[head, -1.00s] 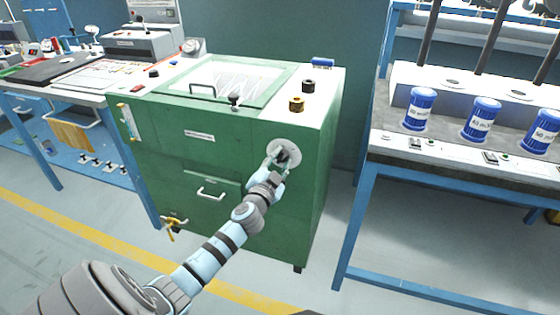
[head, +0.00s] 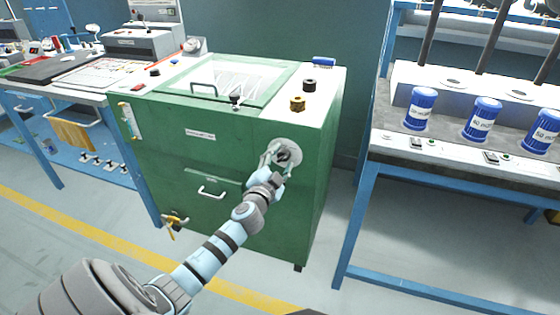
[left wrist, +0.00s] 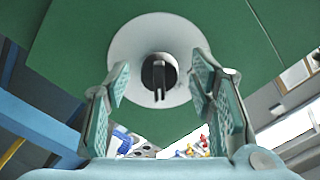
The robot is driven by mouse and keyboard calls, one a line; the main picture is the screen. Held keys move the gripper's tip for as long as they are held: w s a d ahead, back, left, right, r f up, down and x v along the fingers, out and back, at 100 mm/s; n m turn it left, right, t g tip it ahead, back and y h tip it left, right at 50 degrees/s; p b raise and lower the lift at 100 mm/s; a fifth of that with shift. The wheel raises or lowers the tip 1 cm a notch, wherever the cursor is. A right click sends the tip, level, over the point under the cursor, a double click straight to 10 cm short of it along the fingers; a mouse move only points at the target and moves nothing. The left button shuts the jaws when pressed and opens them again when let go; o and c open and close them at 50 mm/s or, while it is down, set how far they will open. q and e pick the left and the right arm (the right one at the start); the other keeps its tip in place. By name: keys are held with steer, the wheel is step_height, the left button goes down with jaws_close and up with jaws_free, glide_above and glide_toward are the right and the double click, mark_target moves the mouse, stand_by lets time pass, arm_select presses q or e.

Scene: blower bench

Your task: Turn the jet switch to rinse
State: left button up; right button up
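The jet switch is a dark knob (left wrist: 158,76) on a round pale dial plate (left wrist: 124,45), set in the front of the green cabinet (head: 160,150). In the head view the dial plate (head: 292,148) is partly covered by my left gripper (head: 273,158). In the left wrist view my left gripper (left wrist: 163,95) is open, with one finger on each side of the knob and a clear gap to it. The knob's ridge stands close to upright in that view. Markings on the dial cannot be read. My right gripper is not in view.
A black knob (head: 309,85) and a brass knob (head: 297,104) stand on the cabinet's top, beside a glass lid (head: 225,80). A drawer handle (head: 211,193) and a yellow-handled tap (head: 173,222) are on the front. A blue-framed bench (head: 362,215) stands to the right.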

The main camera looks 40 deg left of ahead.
arm_select(q)
steer(key=shift+d, duration=0.1)
steer(key=v, duration=1.2)
